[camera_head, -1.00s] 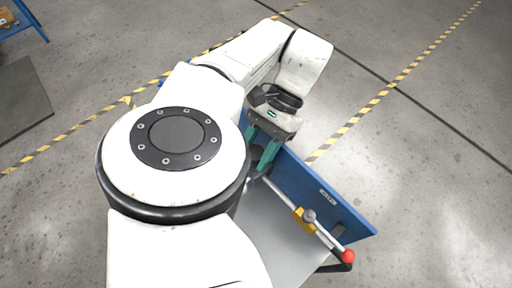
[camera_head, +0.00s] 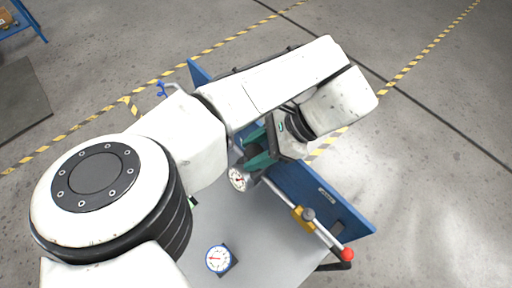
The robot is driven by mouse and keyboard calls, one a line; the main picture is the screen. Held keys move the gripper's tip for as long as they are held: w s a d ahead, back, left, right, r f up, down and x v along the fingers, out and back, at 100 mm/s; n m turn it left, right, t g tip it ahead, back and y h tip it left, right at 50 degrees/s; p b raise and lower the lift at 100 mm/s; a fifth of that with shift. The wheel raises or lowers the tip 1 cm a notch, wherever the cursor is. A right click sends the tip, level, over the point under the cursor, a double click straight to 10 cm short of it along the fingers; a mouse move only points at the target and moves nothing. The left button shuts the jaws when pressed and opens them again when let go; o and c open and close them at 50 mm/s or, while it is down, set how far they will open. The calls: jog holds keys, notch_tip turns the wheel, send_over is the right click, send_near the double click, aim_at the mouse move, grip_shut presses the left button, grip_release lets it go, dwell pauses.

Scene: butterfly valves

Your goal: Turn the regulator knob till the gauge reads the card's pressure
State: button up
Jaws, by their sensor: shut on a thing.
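My gripper (camera_head: 254,150) has teal fingers and sits at the blue panel, shut on what appears to be the regulator knob, which the fingers and my arm hide. A white round gauge (camera_head: 238,179) shows just below the fingers, with a dark and red needle mark too small to read. A second white dial with a blue rim (camera_head: 218,259) and a red needle lies lower on the grey bench top. I cannot tell whether it is the card, and no card's pressure is readable.
The blue panel (camera_head: 318,195) runs along the bench's back edge. A pipe with a yellow valve body (camera_head: 303,216) and a red ball end (camera_head: 347,255) lies in front of it, right of my gripper. The grey bench top (camera_head: 265,245) is largely clear.

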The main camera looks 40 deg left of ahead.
jog(key=shift+s+a+f+m, duration=0.1)
jog(key=shift+s+f+m, duration=0.05)
jog(key=shift+s+m, duration=0.15)
jog(key=o, duration=1)
jog(key=shift+a, duration=0.1)
jog(key=shift+o, duration=0.2)
jog(key=shift+w, duration=0.1)
